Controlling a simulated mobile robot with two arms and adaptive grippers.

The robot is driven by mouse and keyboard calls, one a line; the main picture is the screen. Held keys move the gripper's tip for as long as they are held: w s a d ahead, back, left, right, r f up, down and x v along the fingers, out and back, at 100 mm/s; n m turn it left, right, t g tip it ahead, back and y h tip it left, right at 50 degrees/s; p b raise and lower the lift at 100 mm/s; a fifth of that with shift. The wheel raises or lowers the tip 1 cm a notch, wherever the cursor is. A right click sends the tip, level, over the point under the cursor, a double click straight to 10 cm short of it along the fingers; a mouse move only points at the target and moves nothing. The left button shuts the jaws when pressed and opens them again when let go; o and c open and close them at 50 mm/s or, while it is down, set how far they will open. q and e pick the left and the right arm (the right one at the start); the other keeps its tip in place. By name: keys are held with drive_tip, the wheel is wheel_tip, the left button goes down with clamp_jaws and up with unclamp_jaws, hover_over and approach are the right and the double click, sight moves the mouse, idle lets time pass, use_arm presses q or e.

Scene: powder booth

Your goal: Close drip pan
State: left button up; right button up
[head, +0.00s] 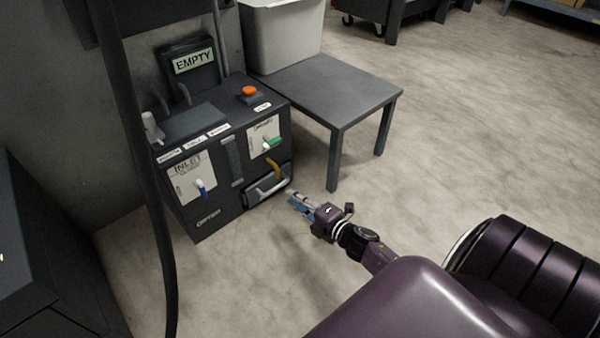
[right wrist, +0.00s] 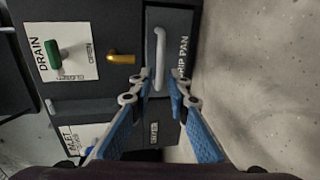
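The drip pan (head: 268,187) is the low drawer at the right of the dark cabinet's front, with a pale bar handle. In the right wrist view its labelled front (right wrist: 182,50) and curved handle (right wrist: 159,45) are straight ahead, the handle lined up with the gap between my fingers. How far the pan stands out is hard to tell. My right gripper (head: 293,199) is just in front of the pan, low over the floor. In the right wrist view, its blue-padded fingers (right wrist: 160,88) are apart with nothing gripped. My left gripper is not in view.
The cabinet's front (head: 203,215) carries a blue inlet lever (head: 202,189), a green drain lever (head: 272,143) and a yellow handle (head: 273,169) above the pan. A grey table (head: 335,88) stands to the right, its near leg close to my gripper. Floor in front is clear.

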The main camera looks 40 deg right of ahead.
drive_tip(key=shift+v, duration=1.25)
